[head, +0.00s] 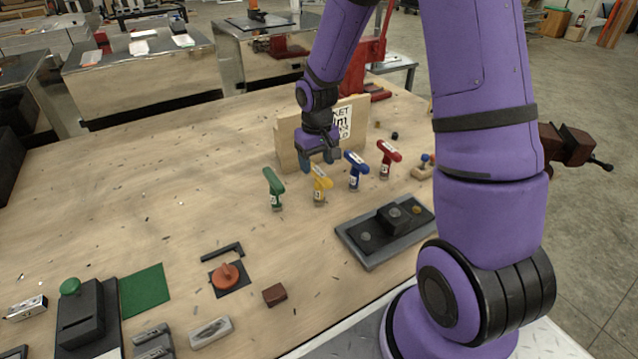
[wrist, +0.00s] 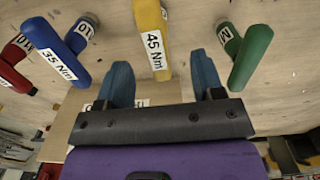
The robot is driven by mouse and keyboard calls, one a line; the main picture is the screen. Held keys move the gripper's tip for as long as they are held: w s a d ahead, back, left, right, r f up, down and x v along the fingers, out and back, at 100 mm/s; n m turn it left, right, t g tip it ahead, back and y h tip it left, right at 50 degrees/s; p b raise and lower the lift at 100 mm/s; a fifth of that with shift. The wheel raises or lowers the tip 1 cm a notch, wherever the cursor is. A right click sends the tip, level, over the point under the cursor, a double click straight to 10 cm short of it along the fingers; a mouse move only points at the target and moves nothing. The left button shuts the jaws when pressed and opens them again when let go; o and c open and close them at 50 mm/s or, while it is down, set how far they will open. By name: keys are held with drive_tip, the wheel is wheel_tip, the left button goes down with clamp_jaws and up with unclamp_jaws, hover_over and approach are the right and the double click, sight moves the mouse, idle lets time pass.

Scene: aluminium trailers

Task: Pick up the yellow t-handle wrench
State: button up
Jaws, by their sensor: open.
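The yellow t-handle wrench (head: 320,184) stands upright on the wooden bench, between the green wrench (head: 273,187) and the blue wrench (head: 355,169). A red wrench (head: 388,157) stands at the right of the row. My gripper (head: 318,160) is open and empty, just behind and above the yellow handle. In the wrist view the yellow handle (wrist: 152,38), labelled 45 Nm, lies ahead of the gap between my two blue fingertips (wrist: 162,72). The fingers appear apart from it. The blue handle (wrist: 57,52) is to the left and the green handle (wrist: 250,57) to the right.
A wooden board with a printed sign (head: 356,121) stands behind the wrenches. A grey and black fixture plate (head: 372,250) lies in front of them at right. An orange knob (head: 227,275) and a dark red block (head: 275,295) lie nearer. The bench's left middle is mostly clear.

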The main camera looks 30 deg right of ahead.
sight(319, 182)
drive_tip(key=shift+s+d+f, duration=0.1)
drive_tip(key=shift+f, duration=1.7)
drive_tip(key=shift+s+d+f, duration=0.1)
drive_tip(key=shift+f, duration=1.7)
clamp_jaws()
